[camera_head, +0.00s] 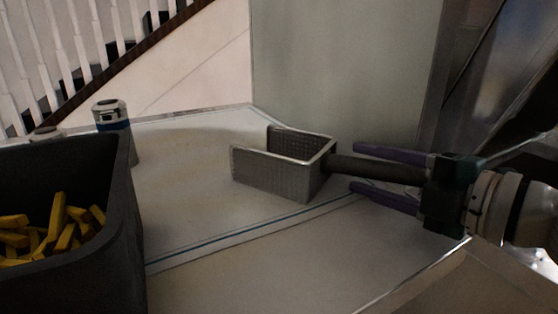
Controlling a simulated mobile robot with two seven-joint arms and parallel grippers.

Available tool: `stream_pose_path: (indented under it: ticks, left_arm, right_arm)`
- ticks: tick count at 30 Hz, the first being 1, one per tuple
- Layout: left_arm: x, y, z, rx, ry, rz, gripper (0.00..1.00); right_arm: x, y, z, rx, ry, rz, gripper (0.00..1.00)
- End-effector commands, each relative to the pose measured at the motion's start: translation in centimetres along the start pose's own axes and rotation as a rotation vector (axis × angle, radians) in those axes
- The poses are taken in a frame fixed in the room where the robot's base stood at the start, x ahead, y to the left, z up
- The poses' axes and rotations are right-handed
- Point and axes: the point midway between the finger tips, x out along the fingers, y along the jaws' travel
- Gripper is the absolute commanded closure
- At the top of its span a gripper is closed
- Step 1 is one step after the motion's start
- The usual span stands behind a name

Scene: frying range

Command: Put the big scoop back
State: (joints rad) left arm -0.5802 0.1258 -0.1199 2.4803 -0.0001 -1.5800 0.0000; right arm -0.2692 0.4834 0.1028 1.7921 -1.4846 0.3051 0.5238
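The big scoop is a grey metal, perforated, open-fronted box (285,170) with a dark round handle (350,167). It appears to rest on the pale counter (200,180), its handle pointing right. My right gripper (354,168) comes in from the right with its two purple fingers spread above and below the handle. A gap shows between the lower finger and the handle, so the fingers look open around it. The handle's far end is hidden at the gripper's palm. My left gripper is not in view.
A dark bin (130,215) holding yellow fries (60,225) stands at the left front. A canister with a blue band (112,118) stands behind it, with another top (47,134) partly hidden. A grey panel (345,70) rises behind the scoop. The counter's middle is clear.

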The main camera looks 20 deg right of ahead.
Motion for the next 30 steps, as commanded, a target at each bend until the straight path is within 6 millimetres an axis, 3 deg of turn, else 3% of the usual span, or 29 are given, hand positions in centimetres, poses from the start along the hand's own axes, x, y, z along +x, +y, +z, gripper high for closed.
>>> stream_pose_path:
  ticks: [3, 14, 30]
  left_arm:
    - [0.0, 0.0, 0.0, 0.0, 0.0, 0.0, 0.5]
    - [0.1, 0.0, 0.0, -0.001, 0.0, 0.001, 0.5]
    - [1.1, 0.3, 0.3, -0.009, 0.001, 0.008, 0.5]
  right_arm:
    - [0.0, 0.0, 0.0, 0.0, 0.0, 0.0, 0.33]
    - [-0.7, -0.1, 0.0, 0.001, 0.0, -0.002, 0.33]
    - [-8.9, -0.2, 0.0, 0.002, -0.001, -0.002, 0.33]
